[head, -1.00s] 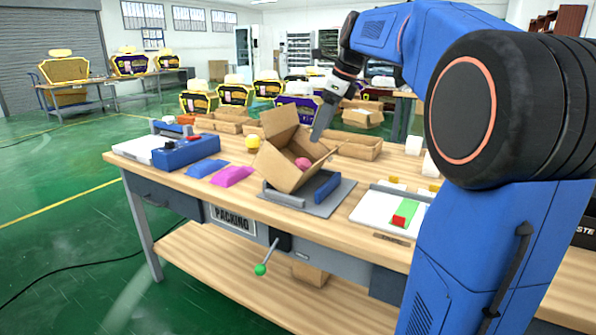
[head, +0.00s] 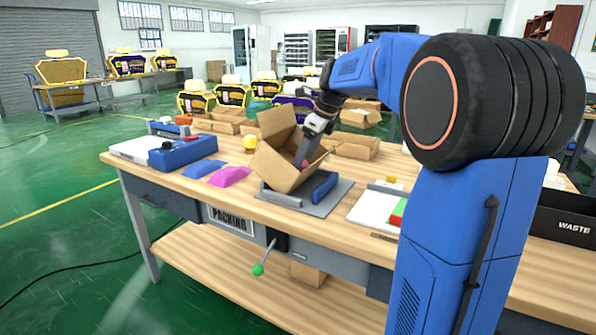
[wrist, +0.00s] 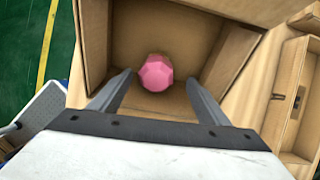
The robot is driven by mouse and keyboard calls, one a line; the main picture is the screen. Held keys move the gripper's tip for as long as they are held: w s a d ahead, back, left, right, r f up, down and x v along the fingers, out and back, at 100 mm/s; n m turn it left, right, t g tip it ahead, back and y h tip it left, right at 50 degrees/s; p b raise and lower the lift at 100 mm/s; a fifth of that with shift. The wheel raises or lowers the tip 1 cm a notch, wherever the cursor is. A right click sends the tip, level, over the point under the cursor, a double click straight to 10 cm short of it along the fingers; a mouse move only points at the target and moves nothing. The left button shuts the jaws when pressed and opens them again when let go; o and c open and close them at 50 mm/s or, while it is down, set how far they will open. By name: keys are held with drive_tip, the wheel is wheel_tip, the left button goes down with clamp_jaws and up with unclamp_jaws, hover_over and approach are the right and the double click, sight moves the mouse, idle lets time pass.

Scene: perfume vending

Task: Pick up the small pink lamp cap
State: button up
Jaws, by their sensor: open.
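The pink lamp cap (wrist: 155,73) is a small faceted piece lying inside the open cardboard box (head: 270,165), shown in the wrist view. In the head view only a sliver of it shows beside my gripper. The box is tilted on a grey stand on the packing table. My gripper (wrist: 160,92) is open and empty, reaching into the box mouth. Its two fingers are to the left and right of the cap and a little short of it, apart from it. In the head view my gripper (head: 303,158) points down into the box.
The table (head: 268,205) also holds a blue device (head: 184,152), blue and magenta pouches (head: 229,176), a yellow ball (head: 250,143) and open cartons (head: 352,147). The box walls and flaps stand close around my gripper. A black waste bin (head: 565,220) is at the right.

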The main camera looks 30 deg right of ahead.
drive_tip(key=x, duration=0.4)
drive_tip(key=shift+s+a+f, duration=0.1)
drive_tip(key=shift+a, duration=0.35)
drive_tip(key=shift+w+a+f, duration=0.1)
drive_tip(key=shift+w+f, duration=0.1)
drive_tip(key=shift+f, duration=0.35)
drive_tip(key=shift+c, duration=0.4)
drive_tip(key=c, duration=1.1)
